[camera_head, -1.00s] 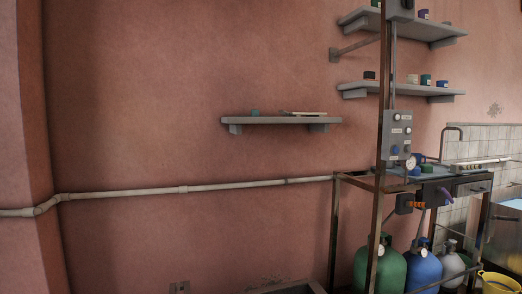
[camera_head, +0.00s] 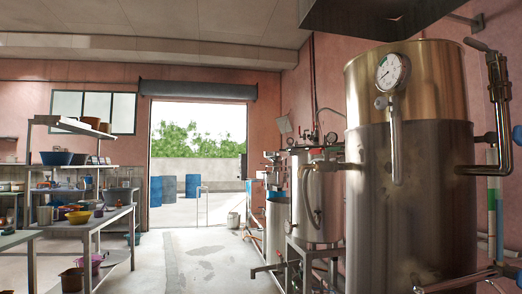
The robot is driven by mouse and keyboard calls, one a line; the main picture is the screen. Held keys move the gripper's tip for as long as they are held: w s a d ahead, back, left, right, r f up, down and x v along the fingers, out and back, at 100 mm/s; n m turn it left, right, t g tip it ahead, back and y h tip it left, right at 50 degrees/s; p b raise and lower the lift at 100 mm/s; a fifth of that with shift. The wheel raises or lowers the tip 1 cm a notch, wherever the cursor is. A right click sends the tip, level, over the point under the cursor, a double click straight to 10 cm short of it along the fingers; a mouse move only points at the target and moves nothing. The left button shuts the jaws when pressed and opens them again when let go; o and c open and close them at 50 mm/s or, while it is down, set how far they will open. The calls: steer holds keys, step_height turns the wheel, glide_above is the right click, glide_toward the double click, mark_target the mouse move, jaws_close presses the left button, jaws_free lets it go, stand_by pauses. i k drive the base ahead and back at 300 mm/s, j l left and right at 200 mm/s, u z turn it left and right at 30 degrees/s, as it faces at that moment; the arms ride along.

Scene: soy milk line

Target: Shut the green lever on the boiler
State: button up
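A large steel tank with a brass-coloured upper band (camera_head: 425,200) stands close on the right; it looks like the boiler. A round pressure gauge (camera_head: 392,72) and a vertical sight tube (camera_head: 396,150) are on its front. Pipework with a dark handle (camera_head: 477,44) runs down its right side. My gripper is not in view.
A smaller steel tank (camera_head: 316,205) with pipes stands behind, left of the boiler. Metal shelving (camera_head: 84,225) with bowls lines the left. The concrete floor (camera_head: 200,265) between is clear towards an open doorway. Blue barrels (camera_head: 194,186) stand outside.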

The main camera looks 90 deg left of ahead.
mark_target(336, 148)
steer(key=u, duration=2.5)
steer(key=i+j+u, duration=0.4)
steer(key=j, duration=0.15)
steer(key=i+j+u, duration=0.25)
steer(key=j+u, duration=0.15)
steer(key=j, duration=0.15)
steer(key=i+j+u, duration=0.55)
steer(key=i+u, duration=0.2)
steer(key=i+z, duration=0.15)
steer(key=i, duration=0.25)
steer(key=i+j+z, duration=0.2)
steer(key=i, duration=0.2)
steer(key=i+j+z, duration=0.15)
steer(key=i, duration=0.25)
